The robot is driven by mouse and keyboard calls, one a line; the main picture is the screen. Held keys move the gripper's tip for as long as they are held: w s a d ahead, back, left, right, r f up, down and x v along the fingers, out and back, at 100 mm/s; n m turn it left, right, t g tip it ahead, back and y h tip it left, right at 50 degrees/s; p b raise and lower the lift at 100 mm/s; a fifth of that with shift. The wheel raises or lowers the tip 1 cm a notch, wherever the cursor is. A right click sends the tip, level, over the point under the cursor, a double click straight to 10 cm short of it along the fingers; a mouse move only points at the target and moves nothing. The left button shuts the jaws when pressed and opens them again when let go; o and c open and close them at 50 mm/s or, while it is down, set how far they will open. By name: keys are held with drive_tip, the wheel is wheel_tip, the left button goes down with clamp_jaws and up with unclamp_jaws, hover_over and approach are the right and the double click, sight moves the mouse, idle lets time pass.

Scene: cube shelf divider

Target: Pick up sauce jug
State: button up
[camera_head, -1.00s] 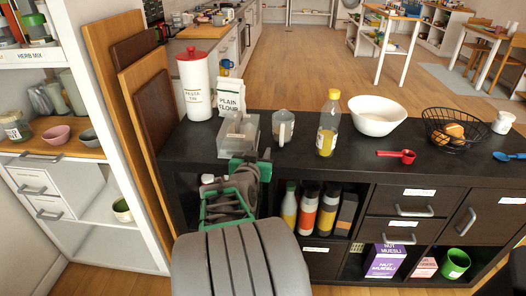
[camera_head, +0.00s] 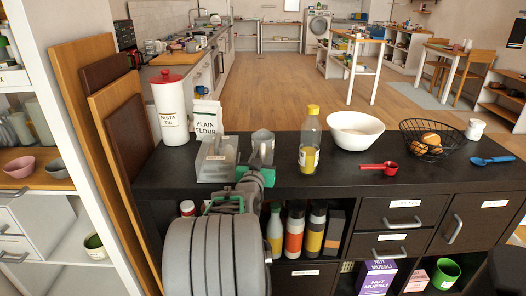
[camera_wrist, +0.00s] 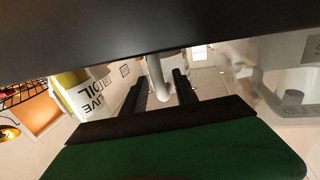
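The sauce jug, which I take to be the grey jug (camera_head: 262,143), stands upright on the dark shelf top, between a clear plastic box and the oil bottle. My gripper (camera_head: 256,168) is at the counter's front edge, just in front of the jug, and covers its lower part in the head view. In the wrist view, the two dark fingers (camera_wrist: 160,92) are apart. A pale curved handle (camera_wrist: 157,76), seemingly the jug's, lies between them. I see no clear grip on it. The rest of the jug is hard to make out there.
The clear box (camera_head: 217,160) is close on the left. The oil bottle (camera_head: 310,145) stands to the right, also seen in the wrist view (camera_wrist: 85,90). A white bowl (camera_head: 355,131), red scoop (camera_head: 379,167) and wire basket (camera_head: 427,140) are further right.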

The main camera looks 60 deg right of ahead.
clamp_jaws()
idle(1.2)
